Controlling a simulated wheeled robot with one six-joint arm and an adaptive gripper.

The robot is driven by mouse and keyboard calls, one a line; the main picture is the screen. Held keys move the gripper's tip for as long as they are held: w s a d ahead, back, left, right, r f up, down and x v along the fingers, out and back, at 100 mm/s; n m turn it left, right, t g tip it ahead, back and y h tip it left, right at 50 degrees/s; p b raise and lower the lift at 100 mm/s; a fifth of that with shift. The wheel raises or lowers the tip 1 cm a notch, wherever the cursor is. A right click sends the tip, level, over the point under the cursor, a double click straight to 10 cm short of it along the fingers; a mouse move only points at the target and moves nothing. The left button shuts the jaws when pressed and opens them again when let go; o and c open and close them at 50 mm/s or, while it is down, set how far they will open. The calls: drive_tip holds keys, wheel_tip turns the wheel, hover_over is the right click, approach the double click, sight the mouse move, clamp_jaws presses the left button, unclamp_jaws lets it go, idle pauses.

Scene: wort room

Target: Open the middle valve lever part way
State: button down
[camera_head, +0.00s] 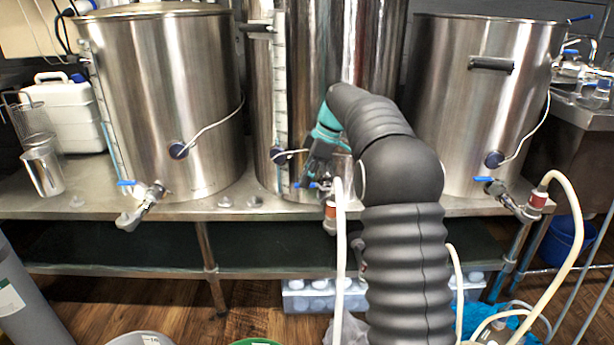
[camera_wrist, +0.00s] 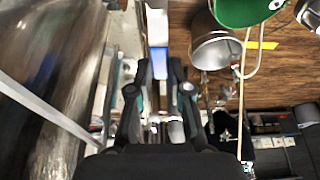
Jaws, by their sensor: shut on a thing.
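The middle valve (camera_head: 329,210) is at the foot of the middle steel kettle (camera_head: 265,110), with a red fitting and a pale hose below it. Its blue lever (camera_head: 313,185) shows only in part in the head view, beside my gripper (camera_head: 312,177). In the wrist view a blue strip, the lever (camera_wrist: 159,64), lies between the fingertips of my gripper (camera_wrist: 160,72). The gripper is shut on the lever. My arm covers part of the kettle and the fingers hide part of the valve, so the lever's angle is hard to tell.
The left kettle (camera_head: 165,100) has a valve with a blue lever (camera_head: 127,183). The right kettle (camera_head: 475,100) has another blue lever (camera_head: 484,179) and a hose (camera_head: 575,225). A pale hose (camera_head: 341,260) hangs close to my arm. A steel bench (camera_head: 90,205) carries the kettles.

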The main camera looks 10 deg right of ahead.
drive_tip(key=shift+s+d+n+g+p, duration=0.1)
drive_tip(key=shift+s+n+g+p, duration=0.55)
drive_tip(key=shift+n, duration=0.65)
drive_tip(key=shift+s+n+g+p, duration=0.35)
drive_tip(key=shift+s+n+p, duration=0.45)
drive_tip(key=shift+n, duration=0.5)
drive_tip(key=c, duration=1.1)
unclamp_jaws()
drive_tip(key=shift+w, duration=0.1)
drive_tip(key=shift+r, duration=0.1)
wheel_tip(320, 180, up, 10)
drive_tip(key=shift+f, duration=0.1)
